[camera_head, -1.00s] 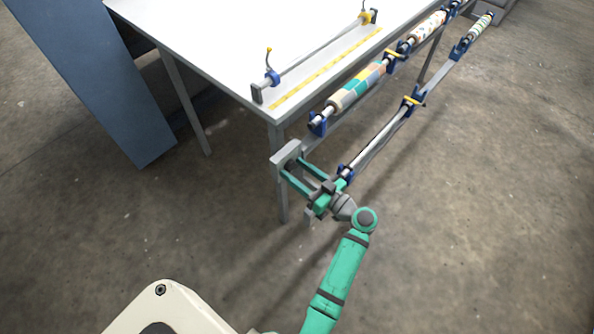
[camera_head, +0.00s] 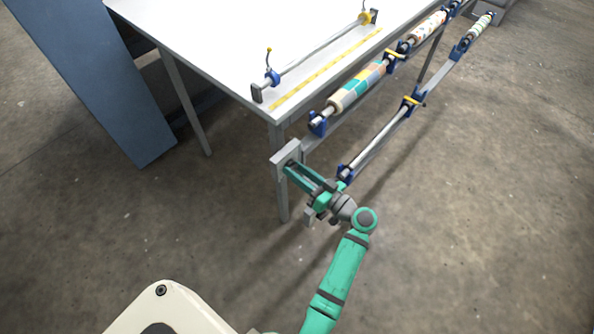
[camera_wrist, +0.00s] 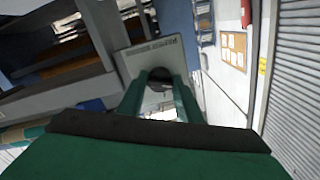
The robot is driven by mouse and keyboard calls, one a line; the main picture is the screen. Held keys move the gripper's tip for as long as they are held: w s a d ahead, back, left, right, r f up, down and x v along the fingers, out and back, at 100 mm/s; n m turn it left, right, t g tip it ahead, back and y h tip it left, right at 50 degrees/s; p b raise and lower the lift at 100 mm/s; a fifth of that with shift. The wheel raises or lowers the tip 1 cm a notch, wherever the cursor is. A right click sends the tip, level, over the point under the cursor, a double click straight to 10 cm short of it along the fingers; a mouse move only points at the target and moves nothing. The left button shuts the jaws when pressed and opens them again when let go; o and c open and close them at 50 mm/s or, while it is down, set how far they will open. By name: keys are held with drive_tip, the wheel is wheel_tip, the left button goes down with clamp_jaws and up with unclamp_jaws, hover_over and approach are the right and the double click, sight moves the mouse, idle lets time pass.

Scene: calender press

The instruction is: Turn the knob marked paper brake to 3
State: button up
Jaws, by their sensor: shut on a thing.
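A grey plate (camera_head: 286,152) is fixed at the near corner of the white table. In the wrist view the plate (camera_wrist: 140,58) carries small lettering, upside down and too small to read surely. My green gripper (camera_head: 293,170) reaches up to the plate from below right. In the wrist view its two fingers (camera_wrist: 159,84) point at the plate and are shut on a dark round knob (camera_wrist: 159,74) at its face. The fingers hide most of the knob, so its pointer and scale cannot be read. In the head view the knob is hidden behind the fingers.
The white table (camera_head: 225,45) lies behind the plate. A roll with a coloured pattern (camera_head: 357,88) and a bare metal bar (camera_head: 378,135) run along its right side, close to my gripper. A blue panel (camera_head: 95,75) stands at left. The floor (camera_head: 480,220) at right is clear.

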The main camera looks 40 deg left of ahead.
drive_tip(key=m, duration=1.4)
drive_tip(key=shift+d+r+m, duration=0.1)
drive_tip(key=shift+m, duration=0.2)
drive_tip(key=m, duration=0.3)
drive_tip(key=shift+m, duration=0.3)
drive_tip(key=m, duration=0.3)
drive_tip(key=shift+m, duration=0.4)
drive_tip(key=shift+w+m, duration=0.1)
drive_tip(key=shift+m, duration=3.5)
drive_tip(key=o, duration=1)
drive_tip(key=shift+r, duration=0.1)
